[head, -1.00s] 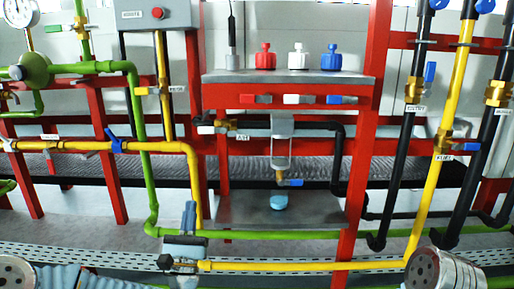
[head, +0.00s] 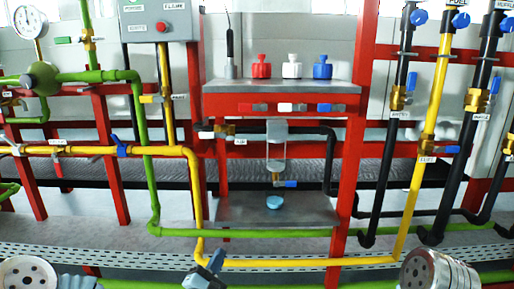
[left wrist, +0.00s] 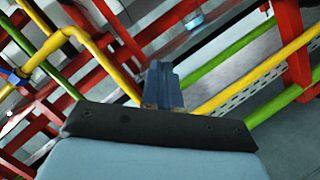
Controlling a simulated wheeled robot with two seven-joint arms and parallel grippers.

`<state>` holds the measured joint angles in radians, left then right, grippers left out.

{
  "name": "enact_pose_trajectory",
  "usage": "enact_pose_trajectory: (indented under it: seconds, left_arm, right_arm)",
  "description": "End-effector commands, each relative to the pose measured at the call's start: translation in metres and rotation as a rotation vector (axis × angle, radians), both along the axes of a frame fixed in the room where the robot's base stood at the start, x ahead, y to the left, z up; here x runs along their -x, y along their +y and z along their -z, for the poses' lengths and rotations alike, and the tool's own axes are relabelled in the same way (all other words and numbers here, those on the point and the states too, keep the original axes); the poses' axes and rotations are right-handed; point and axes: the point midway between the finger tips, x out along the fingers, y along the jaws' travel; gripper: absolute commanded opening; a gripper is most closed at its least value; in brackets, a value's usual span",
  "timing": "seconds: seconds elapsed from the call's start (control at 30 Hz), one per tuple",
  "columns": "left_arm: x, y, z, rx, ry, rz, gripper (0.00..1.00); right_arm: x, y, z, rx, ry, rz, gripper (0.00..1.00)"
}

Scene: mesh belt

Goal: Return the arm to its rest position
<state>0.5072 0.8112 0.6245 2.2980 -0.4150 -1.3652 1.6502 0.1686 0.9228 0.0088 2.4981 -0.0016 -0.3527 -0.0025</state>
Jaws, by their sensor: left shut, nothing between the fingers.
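My left gripper (head: 212,264) shows at the bottom edge of the head view, a little left of the middle. Its blue-grey fingers are together with nothing between them, and the rest of it is cut off by the frame. It overlaps the lower yellow pipe (head: 310,263) in the picture; I cannot tell the gap between them. In the left wrist view the shut fingers (left wrist: 163,85) point up over pipes and red posts, and they are empty. My right gripper is not in view.
A red frame carries a shelf (head: 280,86) with red, white and blue bottles. A green pipe (head: 140,150) and black pipes (head: 386,160) stand on either side. A grey control box (head: 157,22) hangs at upper left.

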Motion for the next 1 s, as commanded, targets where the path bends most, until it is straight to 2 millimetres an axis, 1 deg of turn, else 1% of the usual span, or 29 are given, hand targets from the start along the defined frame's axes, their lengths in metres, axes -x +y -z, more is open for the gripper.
enact_pose_trajectory:
  seconds: [0.03,0.07,0.1,0.17,0.2,0.27,0.3,0.37,0.4,0.43,0.5,0.53,0.6,0.67,0.73,1.0]
  left_arm:
    - [0.004,-0.008,0.016,-0.108,0.053,0.017,0.0]
    - [0.008,-0.012,0.03,-0.185,0.086,0.029,0.0]
    - [0.014,-0.018,0.049,-0.295,0.132,0.053,0.0]
    - [0.028,-0.025,0.082,-0.481,0.201,0.108,0.0]
    - [0.042,-0.029,0.106,-0.625,0.252,0.164,0.0]
    - [0.071,-0.032,0.145,-0.857,0.322,0.284,0.0]
    - [0.094,-0.031,0.17,-1.008,0.359,0.385,0.0]
    - [0.132,-0.026,0.201,-1.208,0.397,0.553,0.0]
    - [0.156,-0.022,0.216,-1.314,0.409,0.668,0.0]
    - [0.174,-0.018,0.225,-1.382,0.412,0.752,0.0]
    - [0.211,-0.008,0.241,-1.499,0.408,0.933,0.0]
    - [0.224,-0.004,0.245,-1.534,0.401,0.999,0.0]
    - [0.248,0.004,0.251,-1.588,0.385,1.123,0.0]
    - [0.261,0.008,0.254,-1.612,0.373,1.193,0.0]
    - [0.268,0.01,0.256,-1.624,0.364,1.232,0.0]
    - [0.268,0.01,0.256,-1.624,0.364,1.232,0.0]
  right_arm:
    - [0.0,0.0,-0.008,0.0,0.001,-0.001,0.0]
    - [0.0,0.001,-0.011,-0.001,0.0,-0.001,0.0]
    - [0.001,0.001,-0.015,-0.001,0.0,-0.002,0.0]
    - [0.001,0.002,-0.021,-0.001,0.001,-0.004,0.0]
    - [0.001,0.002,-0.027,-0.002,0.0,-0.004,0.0]
    - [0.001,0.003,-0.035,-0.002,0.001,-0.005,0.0]
    - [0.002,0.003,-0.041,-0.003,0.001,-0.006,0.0]
    - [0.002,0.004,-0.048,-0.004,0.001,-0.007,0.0]
    - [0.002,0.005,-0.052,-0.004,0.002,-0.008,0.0]
    - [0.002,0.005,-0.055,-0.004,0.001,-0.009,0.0]
    - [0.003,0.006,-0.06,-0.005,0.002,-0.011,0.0]
    - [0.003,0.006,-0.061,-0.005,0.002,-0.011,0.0]
    - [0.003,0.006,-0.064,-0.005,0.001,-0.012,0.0]
    - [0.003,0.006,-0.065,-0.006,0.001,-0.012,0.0]
    - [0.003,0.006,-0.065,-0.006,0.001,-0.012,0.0]
    - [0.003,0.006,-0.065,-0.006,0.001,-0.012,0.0]
